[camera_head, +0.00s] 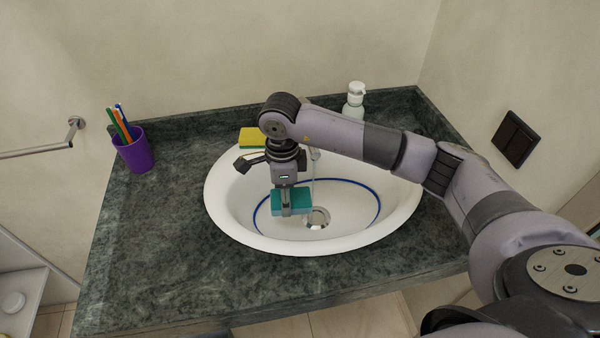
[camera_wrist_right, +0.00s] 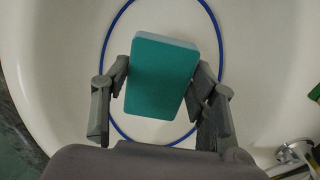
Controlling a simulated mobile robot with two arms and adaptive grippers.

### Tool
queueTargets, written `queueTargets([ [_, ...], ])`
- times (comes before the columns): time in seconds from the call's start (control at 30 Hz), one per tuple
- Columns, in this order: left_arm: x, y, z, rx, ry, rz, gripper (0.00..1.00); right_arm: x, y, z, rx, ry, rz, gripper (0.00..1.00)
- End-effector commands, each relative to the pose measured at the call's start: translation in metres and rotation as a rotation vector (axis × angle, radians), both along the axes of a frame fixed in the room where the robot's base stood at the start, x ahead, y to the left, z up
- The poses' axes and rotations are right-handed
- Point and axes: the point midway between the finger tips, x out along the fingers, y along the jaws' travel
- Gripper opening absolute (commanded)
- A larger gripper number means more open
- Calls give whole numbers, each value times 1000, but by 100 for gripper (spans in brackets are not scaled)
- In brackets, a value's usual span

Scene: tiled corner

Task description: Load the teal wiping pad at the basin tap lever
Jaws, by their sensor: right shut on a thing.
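The teal wiping pad (camera_head: 306,200) is held by my right gripper (camera_head: 287,208) above the white basin (camera_head: 222,205). In the right wrist view the pad (camera_wrist_right: 160,75) lies slightly tilted between the two fingers of the right gripper (camera_wrist_right: 163,90). The basin tap (camera_head: 314,154) is at the back of the basin, mostly hidden behind my right arm; I cannot make out its lever clearly. A metal part of the tap shows at the lower right of the wrist view (camera_wrist_right: 292,153). My left gripper is not in view.
A blue ring line (camera_head: 378,205) runs round inside the basin, with a drain (camera_head: 317,218). A yellow-green sponge (camera_head: 252,137) and a white pump bottle (camera_head: 354,101) stand behind. A purple cup (camera_head: 136,151) with brushes is at left. The green stone counter (camera_head: 150,250) is clear at front left.

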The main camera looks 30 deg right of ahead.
Motion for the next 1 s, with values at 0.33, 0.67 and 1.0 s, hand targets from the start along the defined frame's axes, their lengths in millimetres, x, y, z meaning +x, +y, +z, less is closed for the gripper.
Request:
queueTargets([
  [0.33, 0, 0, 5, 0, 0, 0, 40, -4, 4, 6, 1, 0, 1, 31],
  [0.67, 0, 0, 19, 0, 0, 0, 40, -23, 21, 28, 1, -1, 3, 31],
  [1.0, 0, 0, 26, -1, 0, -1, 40, -37, 34, 40, -1, 0, 1, 31],
])
